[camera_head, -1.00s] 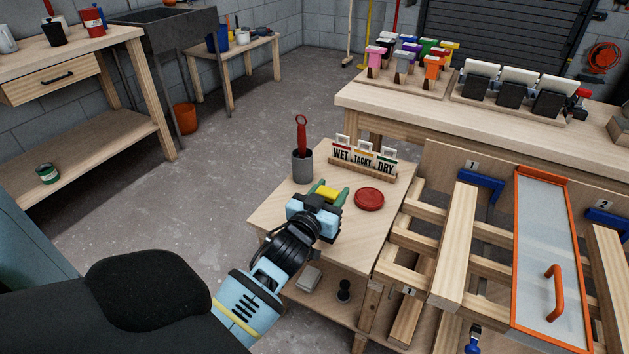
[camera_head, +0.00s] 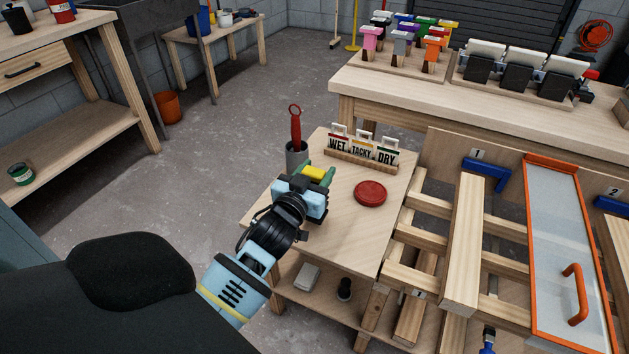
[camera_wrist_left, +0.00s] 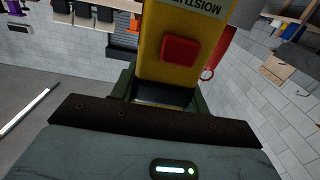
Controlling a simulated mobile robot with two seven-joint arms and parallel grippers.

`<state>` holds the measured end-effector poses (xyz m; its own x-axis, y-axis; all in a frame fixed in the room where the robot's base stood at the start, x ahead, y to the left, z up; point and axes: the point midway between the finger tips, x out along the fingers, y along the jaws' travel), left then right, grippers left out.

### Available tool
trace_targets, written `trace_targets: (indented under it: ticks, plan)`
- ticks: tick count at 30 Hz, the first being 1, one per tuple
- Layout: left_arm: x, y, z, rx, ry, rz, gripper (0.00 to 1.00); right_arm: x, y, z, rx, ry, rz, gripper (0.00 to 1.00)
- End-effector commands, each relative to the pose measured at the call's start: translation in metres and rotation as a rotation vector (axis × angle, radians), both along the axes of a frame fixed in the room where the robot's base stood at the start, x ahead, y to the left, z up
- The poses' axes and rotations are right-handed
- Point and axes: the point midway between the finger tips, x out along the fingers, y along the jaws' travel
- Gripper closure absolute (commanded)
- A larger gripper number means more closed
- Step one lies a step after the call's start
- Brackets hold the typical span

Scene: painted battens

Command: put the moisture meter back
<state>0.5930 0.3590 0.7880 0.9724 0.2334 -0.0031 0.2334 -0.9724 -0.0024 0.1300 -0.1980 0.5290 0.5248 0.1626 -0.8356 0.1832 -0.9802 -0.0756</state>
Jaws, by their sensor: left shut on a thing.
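The moisture meter (camera_head: 314,173) is a yellow block between the green fingers of my left gripper (camera_head: 318,178). In the left wrist view the meter (camera_wrist_left: 165,75) shows a red square button and part of a label reading "MOISTU". My left gripper is shut on it, above the small wooden table (camera_head: 335,230), just in front of a grey cup (camera_head: 297,155). The meter's far end is hidden in the head view. My right gripper is not in view.
A red-handled tool (camera_head: 295,127) stands in the grey cup. The WET, TACKY and DRY cards (camera_head: 362,150) stand in a wooden holder behind. A round red lid (camera_head: 370,193) lies right of the gripper. A batten rack (camera_head: 466,240) and an orange-framed panel (camera_head: 565,250) stand further right.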

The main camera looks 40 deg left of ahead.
Motion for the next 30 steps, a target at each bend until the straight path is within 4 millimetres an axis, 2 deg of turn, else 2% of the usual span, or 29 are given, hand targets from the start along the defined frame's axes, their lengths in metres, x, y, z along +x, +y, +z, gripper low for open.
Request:
trace_targets:
  ticks: [5,12,15,21,29,30]
  plan:
    - [-0.001,-0.001,-0.003,0.000,-0.001,0.000,0.71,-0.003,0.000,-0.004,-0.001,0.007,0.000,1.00]
    - [-0.006,-0.004,-0.028,0.000,0.002,0.001,0.71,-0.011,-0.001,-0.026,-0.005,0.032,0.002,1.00]
    - [-0.008,-0.006,-0.036,0.001,0.002,0.002,0.71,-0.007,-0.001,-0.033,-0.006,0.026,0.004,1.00]
    - [-0.009,-0.007,-0.034,0.000,-0.002,0.003,0.71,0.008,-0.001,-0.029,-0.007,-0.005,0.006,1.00]
    - [-0.009,-0.006,-0.038,-0.001,-0.001,0.003,0.71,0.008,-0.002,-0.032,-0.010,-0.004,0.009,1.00]
    - [-0.009,-0.006,-0.039,0.000,0.000,0.004,0.52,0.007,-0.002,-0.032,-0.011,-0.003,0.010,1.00]
